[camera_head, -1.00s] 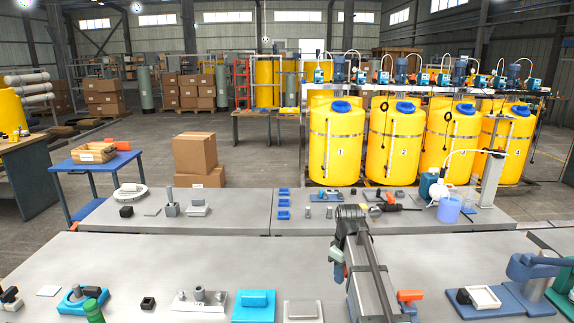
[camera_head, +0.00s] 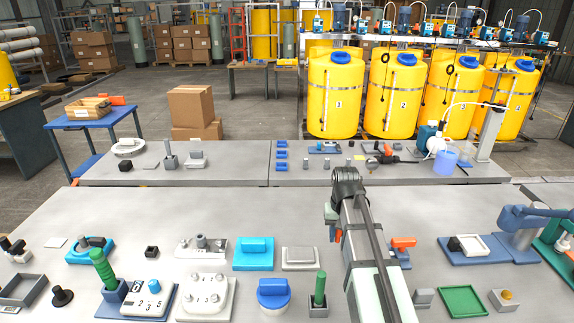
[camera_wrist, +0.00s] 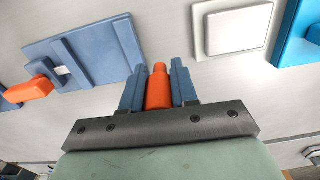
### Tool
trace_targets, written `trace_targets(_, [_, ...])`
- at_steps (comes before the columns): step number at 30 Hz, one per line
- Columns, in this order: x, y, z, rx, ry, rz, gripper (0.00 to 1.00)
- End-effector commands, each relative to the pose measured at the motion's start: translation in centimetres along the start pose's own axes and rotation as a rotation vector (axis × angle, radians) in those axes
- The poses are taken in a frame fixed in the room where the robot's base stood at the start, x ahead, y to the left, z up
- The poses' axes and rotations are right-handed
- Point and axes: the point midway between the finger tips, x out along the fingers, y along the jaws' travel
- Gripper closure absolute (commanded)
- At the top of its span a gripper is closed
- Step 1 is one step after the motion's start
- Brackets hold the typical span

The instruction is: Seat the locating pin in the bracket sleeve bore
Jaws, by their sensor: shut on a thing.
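My gripper (camera_wrist: 157,88) is shut on an orange stepped pin (camera_wrist: 158,90), whose narrower tip points away from the wrist between the two blue-grey fingers. In the head view the orange pin (camera_head: 336,234) shows below the end of my arm, above the table. No bore is visible in the wrist view, and the pin is apart from the parts there.
A blue fixture (camera_wrist: 82,62) with an orange handle (camera_wrist: 28,90) lies beside the gripper. A whitish block (camera_wrist: 238,27) and a bright blue block (camera_head: 253,248) are on the other side. My arm hides part of the front table. Bare tabletop lies behind the front row.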

Motion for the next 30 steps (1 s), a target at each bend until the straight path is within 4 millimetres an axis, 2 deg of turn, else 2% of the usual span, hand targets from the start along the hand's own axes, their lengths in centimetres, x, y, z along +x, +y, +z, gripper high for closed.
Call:
trace_targets(1, [-0.6, -0.6, -1.9, 0.022, 0.001, 0.000, 1.00])
trace_targets(3, [-1.2, -1.2, -3.5, 0.059, 0.001, 0.000, 1.00])
trace_targets(9, [-2.2, -2.5, -6.3, 0.140, 0.000, 0.000, 1.00])
trace_targets(14, [-1.4, -2.8, -6.6, 0.158, -0.001, 0.000, 1.00])
trace_targets(24, [3.4, -2.7, -6.5, 0.157, -0.001, 0.000, 1.00])
trace_targets(30, [4.5, -2.7, -6.5, 0.157, -0.001, 0.000, 1.00])
